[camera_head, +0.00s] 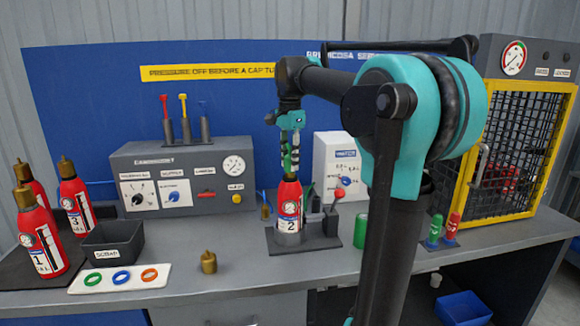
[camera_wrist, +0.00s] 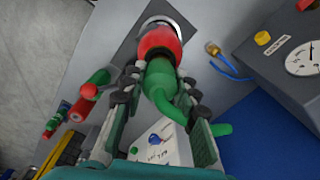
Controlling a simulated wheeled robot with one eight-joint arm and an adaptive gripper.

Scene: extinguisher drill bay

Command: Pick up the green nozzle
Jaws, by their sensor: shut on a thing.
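My gripper (camera_head: 290,163) points down above the red extinguisher marked 2 (camera_head: 289,205), which stands upright in a dark holder at the middle of the bench. The gripper is shut on the green nozzle (camera_wrist: 160,82), with one finger on each side of its body. The nozzle's bent green spout sticks out toward the lower right in the wrist view. Its far end lies over the extinguisher's red top (camera_wrist: 160,40); I cannot tell if they touch. In the head view the nozzle is mostly hidden by the fingers.
Beside the extinguisher stands a red-knobbed lever (camera_head: 334,196). A green cylinder (camera_head: 361,230) is to its right. A brass cap (camera_head: 208,262), a ring tray (camera_head: 76,288) and the scrap bin (camera_head: 100,255) lie left. A yellow-framed cage (camera_head: 520,150) stands right. The front bench is partly clear.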

